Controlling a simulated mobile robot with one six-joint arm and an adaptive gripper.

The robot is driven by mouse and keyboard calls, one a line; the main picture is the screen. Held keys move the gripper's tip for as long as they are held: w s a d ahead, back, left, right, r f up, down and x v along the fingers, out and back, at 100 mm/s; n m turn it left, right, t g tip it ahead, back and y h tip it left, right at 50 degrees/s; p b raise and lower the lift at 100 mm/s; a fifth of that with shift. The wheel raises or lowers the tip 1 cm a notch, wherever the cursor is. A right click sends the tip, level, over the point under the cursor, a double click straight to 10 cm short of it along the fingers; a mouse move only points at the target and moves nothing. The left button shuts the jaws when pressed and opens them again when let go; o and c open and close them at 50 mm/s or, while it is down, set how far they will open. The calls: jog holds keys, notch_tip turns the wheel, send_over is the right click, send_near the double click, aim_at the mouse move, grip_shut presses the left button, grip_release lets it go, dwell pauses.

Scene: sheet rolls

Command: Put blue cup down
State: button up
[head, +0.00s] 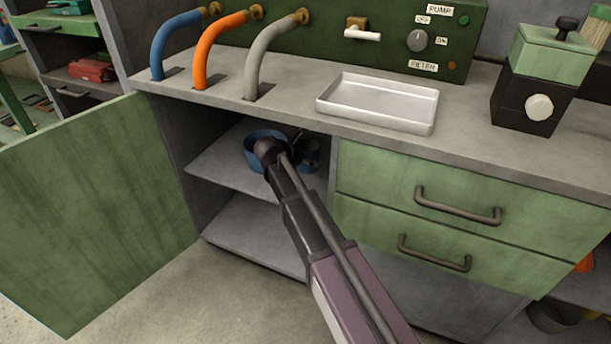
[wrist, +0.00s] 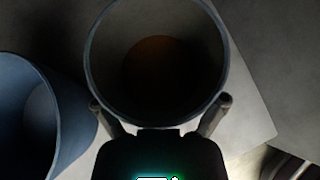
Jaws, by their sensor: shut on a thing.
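My gripper (wrist: 160,108) is shut on a cup, the blue cup (wrist: 108,70), with one finger on each side of it. In the wrist view the cup's round mouth faces the camera; its inside is dark with a brownish bottom, and its colour looks dull in the shade. In the head view it appears as a dark blue cup (head: 311,156) inside the open cabinet, just right of my arm's end. My arm partly hides the gripper there. Whether the cup touches the shelf (head: 232,171) I cannot tell.
A second blue vessel (wrist: 28,120) stands close on the left; it also shows in the head view (head: 252,152). The green door (head: 95,200) is open on the left. Drawers (head: 440,200) close off the right. A white tray (head: 378,102) sits on the counter above.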

aim_at(302, 168)
jog(key=shift+f, duration=0.4)
jog(key=shift+f+b, duration=1.9)
jog(key=shift+b, duration=0.15)
jog(key=shift+f, duration=0.15)
jog(key=o, duration=0.9)
jog(key=shift+r, duration=0.2)
